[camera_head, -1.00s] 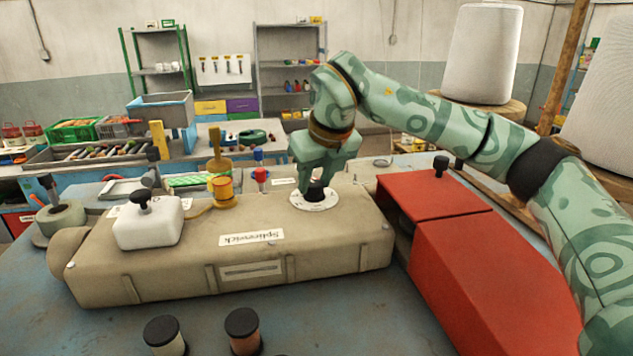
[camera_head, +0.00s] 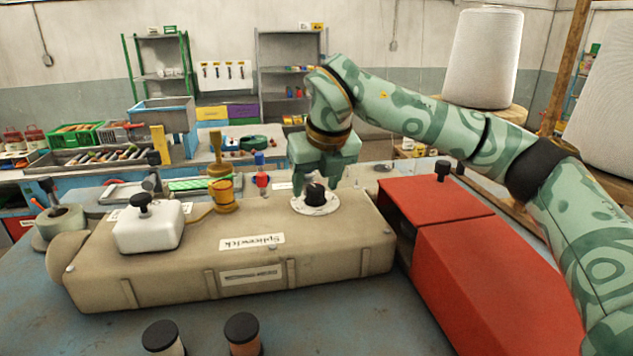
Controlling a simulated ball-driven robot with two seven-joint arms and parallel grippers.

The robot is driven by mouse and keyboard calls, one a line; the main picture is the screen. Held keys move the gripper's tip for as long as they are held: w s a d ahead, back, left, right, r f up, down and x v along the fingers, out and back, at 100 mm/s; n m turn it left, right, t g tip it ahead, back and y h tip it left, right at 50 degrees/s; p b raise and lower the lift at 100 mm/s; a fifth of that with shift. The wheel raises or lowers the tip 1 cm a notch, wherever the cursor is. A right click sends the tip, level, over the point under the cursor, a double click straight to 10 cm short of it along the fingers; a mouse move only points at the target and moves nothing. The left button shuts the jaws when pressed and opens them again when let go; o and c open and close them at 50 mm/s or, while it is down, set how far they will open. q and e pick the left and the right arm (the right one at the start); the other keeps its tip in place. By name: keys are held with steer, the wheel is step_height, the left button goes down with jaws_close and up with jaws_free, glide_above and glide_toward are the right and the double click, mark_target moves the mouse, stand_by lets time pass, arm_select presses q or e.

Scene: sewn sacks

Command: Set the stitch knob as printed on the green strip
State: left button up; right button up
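The black stitch knob (camera_head: 315,194) stands on a round white dial (camera_head: 327,208) on top of the beige machine (camera_head: 330,245). The dial's marks are too small to read. My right gripper (camera_head: 317,181) is at the knob, just above and behind it as seen from the head. Its fingers look spread, one to each side of the knob, and it does not appear to grip it. The green striped strip (camera_head: 198,184) lies behind the machine, left of the knob; its print is not legible here. My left gripper is out of view.
A red box-shaped housing (camera_head: 490,265) stands right of the machine. A white block with a black knob (camera_head: 150,228) and a yellow spool-like part (camera_head: 222,194) sit on the machine's left. Two black-capped jars (camera_head: 242,330) stand in front.

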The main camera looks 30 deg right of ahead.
steer(key=b+v, duration=0.2)
steer(key=v, duration=1.4)
